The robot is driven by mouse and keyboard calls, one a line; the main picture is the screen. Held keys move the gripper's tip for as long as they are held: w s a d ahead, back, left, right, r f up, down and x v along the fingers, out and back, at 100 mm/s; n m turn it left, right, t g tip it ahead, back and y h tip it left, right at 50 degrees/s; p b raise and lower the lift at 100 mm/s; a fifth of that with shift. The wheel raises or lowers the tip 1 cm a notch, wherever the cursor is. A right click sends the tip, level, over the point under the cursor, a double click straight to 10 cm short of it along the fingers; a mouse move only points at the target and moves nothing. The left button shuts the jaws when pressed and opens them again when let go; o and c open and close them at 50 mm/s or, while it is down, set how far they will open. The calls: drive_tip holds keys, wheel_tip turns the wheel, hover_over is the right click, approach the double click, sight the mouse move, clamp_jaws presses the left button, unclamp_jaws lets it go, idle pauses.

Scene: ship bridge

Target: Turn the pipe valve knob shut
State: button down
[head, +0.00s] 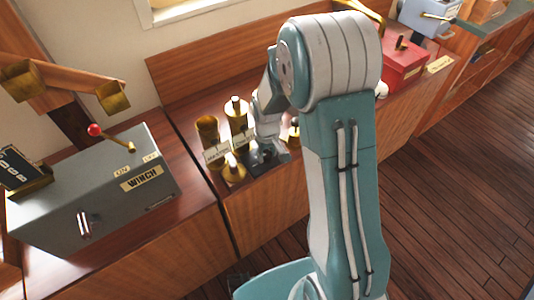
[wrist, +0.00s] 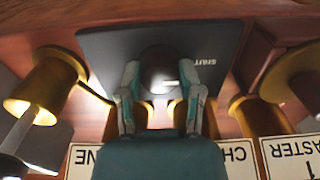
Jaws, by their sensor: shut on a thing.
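The valve knob (wrist: 158,58) is a dark round shape in the wrist view, in front of a dark plate (wrist: 105,45) marked "SHUT", which appears upside down there. My gripper (wrist: 160,88) has one finger on each side of the knob and is shut on it. In the head view my gripper (head: 266,145) reaches down to the dark plate (head: 270,166) on the wooden counter. My arm and gripper hide the knob there. I cannot tell how far the knob is turned.
Several brass fittings (head: 208,128) with labels stand close on the left of my gripper. A grey winch box (head: 95,190) with a red-balled lever (head: 95,130) is further left. A red box (head: 402,68) is at the back right. The wooden floor (head: 450,190) is clear.

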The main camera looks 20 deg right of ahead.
sight(266, 153)
drive_tip(key=shift+w, duration=0.2)
idle(0.3)
drive_tip(key=shift+c, duration=1.3)
unclamp_jaws()
drive_tip(key=shift+a, duration=0.1)
drive_tip(key=shift+s, duration=0.1)
wheel_tip(266, 153, up, 12)
